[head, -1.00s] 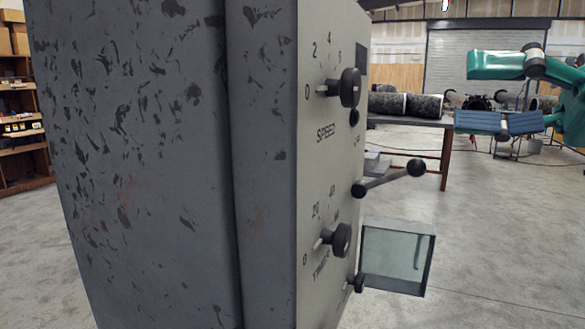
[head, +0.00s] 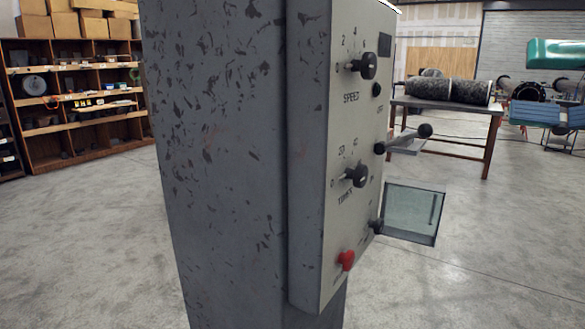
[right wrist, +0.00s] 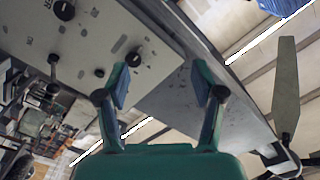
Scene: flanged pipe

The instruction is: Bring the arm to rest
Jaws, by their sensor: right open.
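My right gripper (right wrist: 160,90) is open in the right wrist view, with its two teal fingers and dark pads apart and nothing between them. The grey control cabinet's panel shows just beyond the fingers there, with black knobs (right wrist: 134,59) and a lever (right wrist: 53,68). In the head view, part of my teal right arm and a blue pad (head: 545,112) show at the right edge, cut off by the frame and apart from the cabinet (head: 215,150). My left gripper is not in view.
The cabinet's panel carries a speed knob (head: 369,65), a timer knob (head: 356,175), a ball-ended lever (head: 424,130), a red button (head: 346,260) and a projecting glass-like plate (head: 412,212). A table (head: 455,103) holds pipes behind. Shelves (head: 80,100) stand left. Open floor surrounds the cabinet.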

